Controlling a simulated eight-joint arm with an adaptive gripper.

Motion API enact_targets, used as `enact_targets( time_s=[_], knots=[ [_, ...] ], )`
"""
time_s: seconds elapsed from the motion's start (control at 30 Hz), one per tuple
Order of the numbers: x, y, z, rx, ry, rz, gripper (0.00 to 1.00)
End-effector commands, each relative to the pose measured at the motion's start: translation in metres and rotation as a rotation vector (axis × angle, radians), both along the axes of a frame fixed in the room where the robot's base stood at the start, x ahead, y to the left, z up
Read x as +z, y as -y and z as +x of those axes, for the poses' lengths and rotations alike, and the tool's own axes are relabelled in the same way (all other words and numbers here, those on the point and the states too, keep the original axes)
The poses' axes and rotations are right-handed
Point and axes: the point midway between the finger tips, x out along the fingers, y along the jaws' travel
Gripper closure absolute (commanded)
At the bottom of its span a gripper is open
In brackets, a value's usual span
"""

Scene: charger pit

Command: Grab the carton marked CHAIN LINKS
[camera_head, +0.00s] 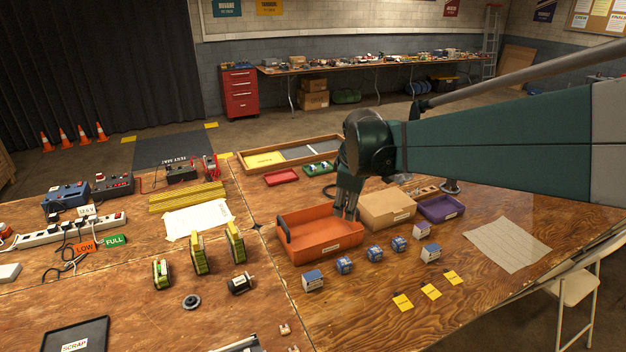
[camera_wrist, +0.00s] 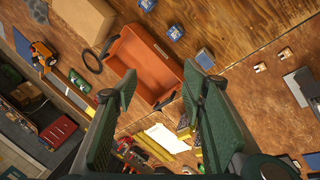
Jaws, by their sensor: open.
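Several small blue and white cartons stand on the wooden table in front of the trays. A white-sided carton with a blue top (camera_head: 312,281) is at the left, and two similar ones, a back one (camera_head: 422,231) and a front one (camera_head: 431,254), are at the right. Bluer cartons (camera_head: 375,252) stand between them. Their print is too small to read, so I cannot tell which says CHAIN LINKS. My gripper (camera_head: 346,211) is open and empty above the orange tray (camera_head: 322,248). In the wrist view the open fingers (camera_wrist: 150,90) frame this tray, with small blue cartons (camera_wrist: 174,32) beyond it.
A tan cardboard box (camera_head: 388,210) and a purple tray (camera_head: 441,208) stand right of the orange tray. Yellow cards (camera_head: 431,291) lie in front of the cartons. A paper sheet (camera_head: 507,243) lies at the right. Green-and-yellow upright items (camera_head: 198,255) stand at the left.

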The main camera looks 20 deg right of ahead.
Motion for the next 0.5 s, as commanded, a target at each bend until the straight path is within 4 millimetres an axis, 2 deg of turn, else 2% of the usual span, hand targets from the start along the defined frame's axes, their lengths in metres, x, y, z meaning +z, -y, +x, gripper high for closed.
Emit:
enact_targets(
  time_s=[0.1,0.5],
  knots=[
    [-0.006,0.024,0.015,0.043,-0.029,-0.024,0.59],
    [-0.034,0.104,0.056,0.211,-0.133,-0.095,0.59]
  ],
)
